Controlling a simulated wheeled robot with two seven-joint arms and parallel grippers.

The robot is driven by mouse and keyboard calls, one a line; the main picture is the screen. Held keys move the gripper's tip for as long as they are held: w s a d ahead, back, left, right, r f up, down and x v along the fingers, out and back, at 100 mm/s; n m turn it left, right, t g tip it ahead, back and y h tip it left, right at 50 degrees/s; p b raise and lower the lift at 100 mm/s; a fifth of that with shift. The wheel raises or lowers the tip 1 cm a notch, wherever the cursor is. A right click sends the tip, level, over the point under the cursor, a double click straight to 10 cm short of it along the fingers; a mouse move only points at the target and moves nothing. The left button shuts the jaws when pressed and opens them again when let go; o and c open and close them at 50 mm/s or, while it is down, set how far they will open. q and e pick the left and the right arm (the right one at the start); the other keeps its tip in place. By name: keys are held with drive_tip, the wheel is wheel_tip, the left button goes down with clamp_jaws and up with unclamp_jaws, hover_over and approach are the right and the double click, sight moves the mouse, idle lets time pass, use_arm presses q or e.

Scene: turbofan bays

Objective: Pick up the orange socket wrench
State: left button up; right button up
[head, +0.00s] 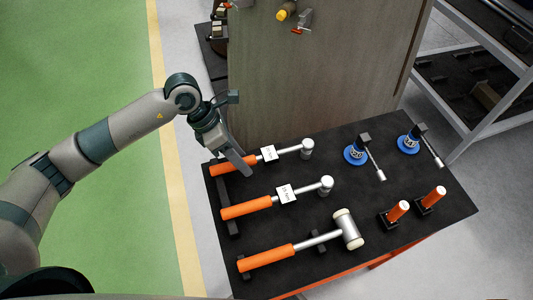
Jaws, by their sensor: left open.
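Two wrenches with orange handles, white labels and silver heads lie on the black-topped table. The far wrench (228,168) is at the back left, and the near wrench (246,207) is in front of it. Both point right, each with its handle at the left. My left gripper (244,168) reaches down from the back left with its jaws open. Its fingers overlap the far wrench's shaft end of the handle in the picture and hide a part of it. I cannot tell whether they touch it. My right gripper is not in view.
An orange-handled mallet (268,256) lies at the table's front left. Two blue round tools (355,154) (408,145) and two upright orange-handled tools (398,210) (434,196) stand on the right. A tall brown panel (310,75) rises behind the table. A metal shelf (480,60) stands at the back right.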

use_arm(q)
drive_tip(key=shift+c, duration=0.6)
clamp_jaws()
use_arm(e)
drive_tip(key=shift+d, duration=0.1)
use_arm(q)
drive_tip(key=shift+r, duration=0.1)
